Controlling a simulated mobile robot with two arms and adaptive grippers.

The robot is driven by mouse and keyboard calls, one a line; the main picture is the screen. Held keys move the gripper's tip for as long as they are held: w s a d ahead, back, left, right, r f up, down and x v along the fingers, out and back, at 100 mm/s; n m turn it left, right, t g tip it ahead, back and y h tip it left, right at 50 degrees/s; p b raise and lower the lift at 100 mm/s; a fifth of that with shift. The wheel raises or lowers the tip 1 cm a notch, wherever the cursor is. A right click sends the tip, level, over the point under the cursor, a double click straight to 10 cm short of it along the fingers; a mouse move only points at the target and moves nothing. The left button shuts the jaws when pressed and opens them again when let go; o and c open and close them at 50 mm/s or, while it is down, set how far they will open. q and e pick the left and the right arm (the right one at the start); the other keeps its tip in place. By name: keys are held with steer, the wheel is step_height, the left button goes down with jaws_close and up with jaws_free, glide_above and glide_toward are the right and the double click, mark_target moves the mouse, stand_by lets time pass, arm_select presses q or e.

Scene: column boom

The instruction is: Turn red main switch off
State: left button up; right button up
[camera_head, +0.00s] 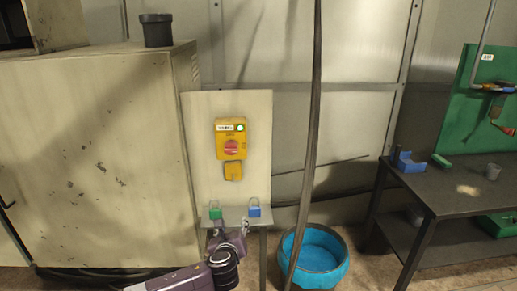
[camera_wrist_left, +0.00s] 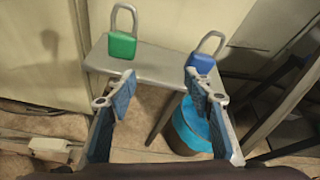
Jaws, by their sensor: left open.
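The red main switch (camera_head: 231,147) is a red rotary knob on a yellow box (camera_head: 222,153) mounted on a pale upright panel. A green light (camera_head: 240,128) is lit at the box's upper right. The angle of the knob is too small to tell. My left gripper (camera_head: 228,232) is below the switch, apart from it, near the small shelf under the panel. In the left wrist view my left gripper (camera_wrist_left: 158,92) is open and empty, its two fingers pointing toward the shelf. The switch is not in the left wrist view. My right gripper is not in view.
A green padlock (camera_head: 215,212) and a blue padlock (camera_head: 254,208) stand on the small shelf (camera_wrist_left: 150,62). A blue tub (camera_head: 318,262) is on the floor to the right, behind a thin dark post (camera_head: 312,120). A large cabinet (camera_head: 90,150) stands left, a dark workbench (camera_head: 440,190) right.

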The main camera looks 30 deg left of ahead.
arm_select(q)
step_height(320, 180, up, 14)
steer(key=m+t+y+p, duration=0.1)
steer(key=m+t+p, duration=0.1)
steer(key=m, duration=0.1)
steer(key=m+t+y+p, duration=0.1)
steer(key=m+t+p, duration=0.1)
steer(key=m, duration=0.1)
glide_toward(231, 152)
steer(key=x, duration=0.5)
steer(key=p+x, duration=0.1)
steer(key=x, duration=0.2)
steer(key=shift+w+a+r, duration=0.15)
steer(key=shift+r, duration=0.05)
steer(key=shift+w+a+f, duration=0.1)
steer(key=shift+w+a, duration=0.1)
steer(key=shift+w, duration=0.25)
steer(key=shift+c, duration=0.6)
steer(key=c, duration=1)
